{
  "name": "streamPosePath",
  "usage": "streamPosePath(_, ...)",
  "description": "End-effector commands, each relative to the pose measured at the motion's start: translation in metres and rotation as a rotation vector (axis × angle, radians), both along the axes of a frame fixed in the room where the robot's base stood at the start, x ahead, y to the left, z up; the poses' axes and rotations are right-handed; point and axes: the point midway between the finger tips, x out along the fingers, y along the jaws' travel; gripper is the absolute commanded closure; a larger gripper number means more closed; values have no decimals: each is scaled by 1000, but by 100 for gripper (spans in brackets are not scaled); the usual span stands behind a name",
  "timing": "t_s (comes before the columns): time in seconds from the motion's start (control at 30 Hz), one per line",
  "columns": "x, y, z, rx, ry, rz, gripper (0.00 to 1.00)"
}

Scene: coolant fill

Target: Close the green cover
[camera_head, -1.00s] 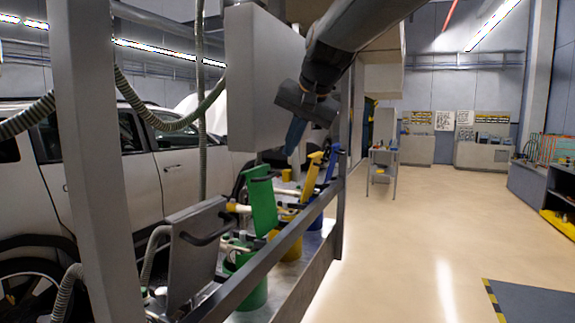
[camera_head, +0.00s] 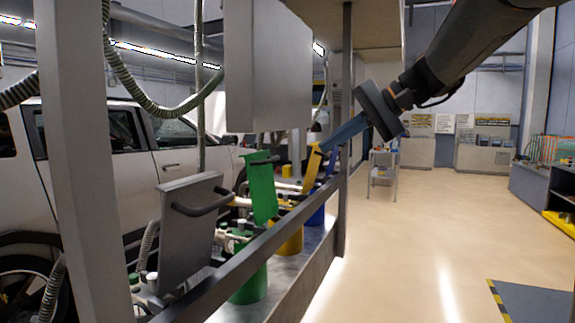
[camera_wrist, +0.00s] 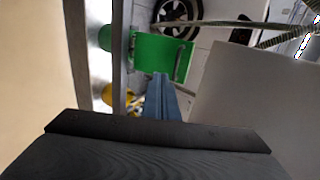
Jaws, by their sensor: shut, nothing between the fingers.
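The green cover (camera_head: 262,190) is a flat panel with a dark handle, standing raised above the green container (camera_head: 252,284). It also shows in the wrist view (camera_wrist: 162,54), just beyond the fingertips. My gripper (camera_head: 326,146) has blue fingers, pressed together and empty. In the head view the fingertips are to the right of the green cover, close to the top of the yellow cover (camera_head: 312,168); I cannot tell whether they touch it. In the wrist view the fingers (camera_wrist: 159,80) point towards the green cover's lower edge, and any gap is unclear.
A grey raised cover (camera_head: 190,225) stands left of the green one. A metal rail (camera_head: 260,245) runs along the front of the containers, with a post (camera_head: 343,150) near my gripper. A grey box (camera_head: 268,70) hangs above.

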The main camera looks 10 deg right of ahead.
Motion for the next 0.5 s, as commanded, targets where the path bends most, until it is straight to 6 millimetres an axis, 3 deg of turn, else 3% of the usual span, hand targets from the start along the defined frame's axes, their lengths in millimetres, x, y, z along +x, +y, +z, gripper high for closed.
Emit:
streamPosePath(0.1,1,-14,1,71,-38,-7,100)
streamPosePath(0.2,2,-15,3,93,-53,-4,100)
streamPosePath(0.5,21,17,-15,95,-51,-1,100)
